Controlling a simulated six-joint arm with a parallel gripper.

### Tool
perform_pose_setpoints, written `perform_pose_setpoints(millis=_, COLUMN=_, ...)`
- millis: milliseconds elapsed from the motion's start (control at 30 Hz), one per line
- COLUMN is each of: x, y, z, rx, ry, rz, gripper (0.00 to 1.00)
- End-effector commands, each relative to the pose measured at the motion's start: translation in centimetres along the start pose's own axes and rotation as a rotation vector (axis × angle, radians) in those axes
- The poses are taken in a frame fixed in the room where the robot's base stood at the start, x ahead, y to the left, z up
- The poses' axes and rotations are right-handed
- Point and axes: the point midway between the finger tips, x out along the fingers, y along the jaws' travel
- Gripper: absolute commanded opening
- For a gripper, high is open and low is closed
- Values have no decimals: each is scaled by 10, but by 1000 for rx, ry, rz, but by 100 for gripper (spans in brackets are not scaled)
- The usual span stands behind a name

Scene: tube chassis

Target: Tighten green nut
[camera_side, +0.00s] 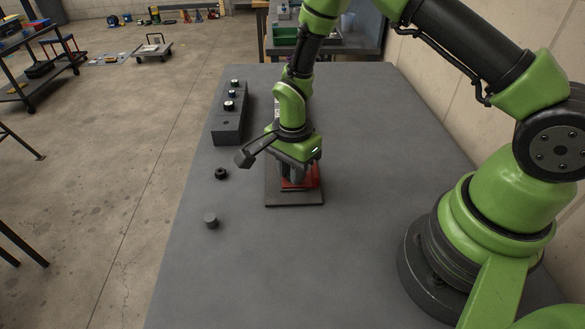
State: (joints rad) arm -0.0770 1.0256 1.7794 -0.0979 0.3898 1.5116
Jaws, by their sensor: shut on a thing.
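My gripper (294,175) points down over a red part (305,184) on a dark square base plate (295,201) on the grey table. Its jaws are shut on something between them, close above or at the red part. The fingers and gripper body hide what is held. I cannot make out a green nut in this view; the green that shows there is my own arm and gripper housing.
A long dark block (228,127) with several small round pieces on top stands left of my gripper. A black ring-like piece (221,174) and a grey cylinder (211,221) lie near the table's left edge. The table front (300,275) is clear.

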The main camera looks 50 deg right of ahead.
Motion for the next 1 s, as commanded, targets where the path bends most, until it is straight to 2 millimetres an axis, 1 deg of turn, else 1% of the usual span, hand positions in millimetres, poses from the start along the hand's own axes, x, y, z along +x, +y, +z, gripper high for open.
perform_pose_setpoints(millis=67, x=-1, y=0, z=0, rx=25, ry=0, rz=-1, gripper=0)
perform_pose_setpoints(millis=300, x=-1, y=0, z=0, rx=31, ry=0, rz=-1, gripper=0)
perform_pose_setpoints(millis=367, x=-1, y=0, z=0, rx=66, ry=0, rz=-1, gripper=0)
perform_pose_setpoints(millis=600, x=0, y=0, z=0, rx=392, ry=0, rz=-1, gripper=0)
perform_pose_setpoints(millis=700, x=0, y=0, z=0, rx=462, ry=-1, rz=-1, gripper=0)
perform_pose_setpoints(millis=1000, x=0, y=0, z=0, rx=484, ry=0, rz=-1, gripper=0)
